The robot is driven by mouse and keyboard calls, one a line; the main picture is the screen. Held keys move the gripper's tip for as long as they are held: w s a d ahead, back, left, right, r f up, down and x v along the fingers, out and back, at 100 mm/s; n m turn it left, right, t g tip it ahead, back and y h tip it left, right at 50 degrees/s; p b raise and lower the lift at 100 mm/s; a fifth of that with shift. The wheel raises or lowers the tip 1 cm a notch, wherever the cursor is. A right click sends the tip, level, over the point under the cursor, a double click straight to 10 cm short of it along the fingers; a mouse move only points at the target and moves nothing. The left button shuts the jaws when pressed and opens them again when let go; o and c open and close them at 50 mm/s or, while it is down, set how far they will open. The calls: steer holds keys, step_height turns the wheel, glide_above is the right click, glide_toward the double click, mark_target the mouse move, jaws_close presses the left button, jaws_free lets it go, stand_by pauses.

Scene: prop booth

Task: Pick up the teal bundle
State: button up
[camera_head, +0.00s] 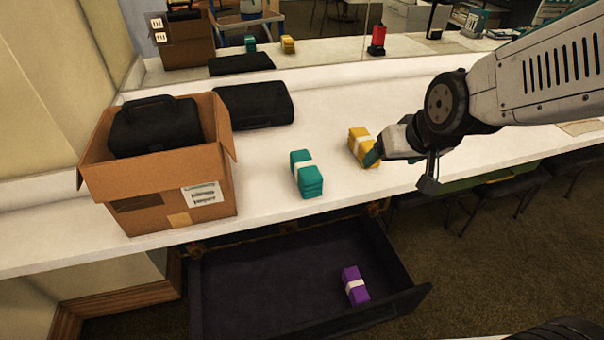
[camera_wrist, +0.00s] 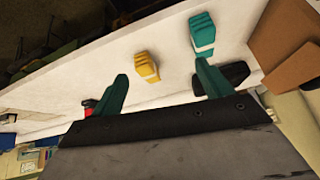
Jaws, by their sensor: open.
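The teal bundle (camera_head: 307,174) with a white band lies on the white counter, right of the cardboard box. It also shows in the wrist view (camera_wrist: 202,33), above and beyond one fingertip. My gripper (camera_head: 400,163) is over the counter to the right of the teal bundle, close to the yellow bundle. In the wrist view its two teal fingertips (camera_wrist: 160,85) are spread wide with nothing between them. The gripper is apart from the teal bundle.
A yellow bundle (camera_head: 362,147) lies between the teal bundle and my gripper. A cardboard box (camera_head: 161,188) holds a black case (camera_head: 153,130). Another black case (camera_head: 254,105) lies behind. Below, an open drawer (camera_head: 260,290) holds a purple bundle (camera_head: 355,286). A mirror lines the back.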

steer(key=w+a+f+n+t+y, duration=0.1)
steer(key=w+a+f+t, duration=0.2)
steer(key=w+a+f, duration=0.45)
steer(key=n+t+y, duration=0.1)
steer(key=t+y, duration=0.1)
steer(key=t, duration=0.2)
glide_toward(306, 165)
steer(key=w, duration=0.1)
steer(key=x, duration=0.8)
steer(key=shift+a+f, duration=0.15)
steer(key=c, duration=1.2)
